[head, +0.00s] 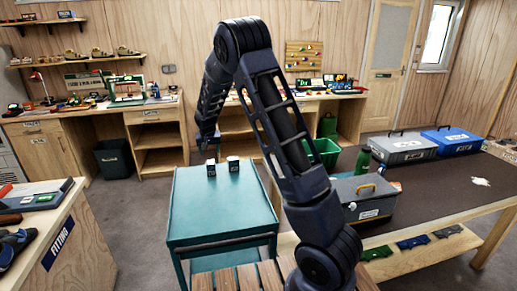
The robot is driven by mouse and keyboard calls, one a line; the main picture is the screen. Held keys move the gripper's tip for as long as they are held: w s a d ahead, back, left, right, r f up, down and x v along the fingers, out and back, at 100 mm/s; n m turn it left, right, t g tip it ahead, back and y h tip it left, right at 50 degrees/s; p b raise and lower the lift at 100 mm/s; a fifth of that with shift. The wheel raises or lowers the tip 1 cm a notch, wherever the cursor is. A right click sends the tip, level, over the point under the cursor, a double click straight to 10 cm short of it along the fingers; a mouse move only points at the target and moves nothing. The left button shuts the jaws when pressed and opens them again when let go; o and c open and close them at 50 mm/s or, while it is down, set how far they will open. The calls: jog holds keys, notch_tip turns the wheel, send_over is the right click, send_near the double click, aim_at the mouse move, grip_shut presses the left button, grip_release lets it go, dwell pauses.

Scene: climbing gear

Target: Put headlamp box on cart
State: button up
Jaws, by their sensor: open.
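A teal cart (215,232) stands in front of me with a flat top. Two small dark boxes with pale markings stand upright at its far side: a left box (211,169) and a right box (234,165). Their labels are too small to read, so I cannot tell whether either is the headlamp box. My gripper (209,148) hangs pointing down just above the left box in the picture. It is open and appears empty; its fingers are small and dark, and I cannot tell whether they touch the box.
A dark-topped table on the right holds a grey toolbox (362,198), another grey case (404,148), a blue case (452,141) and a green bottle (363,160). A fitting bench (62,245) stands at left. Most of the cart top is clear. My arm hides some background.

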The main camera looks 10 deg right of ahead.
jog(key=s+d+r+y, duration=0.1)
jog(key=s+d+r, duration=1.6)
jog(key=s+r, duration=0.25)
jog(key=s+d+r, duration=0.1)
jog(key=s+d, duration=0.3)
jog(key=s, duration=0.9)
jog(key=s+d+r+h, duration=0.1)
jog(key=s+d, duration=0.3)
jog(key=s, duration=1)
jog(key=shift+s+d, duration=0.2)
jog(key=shift+s, duration=0.1)
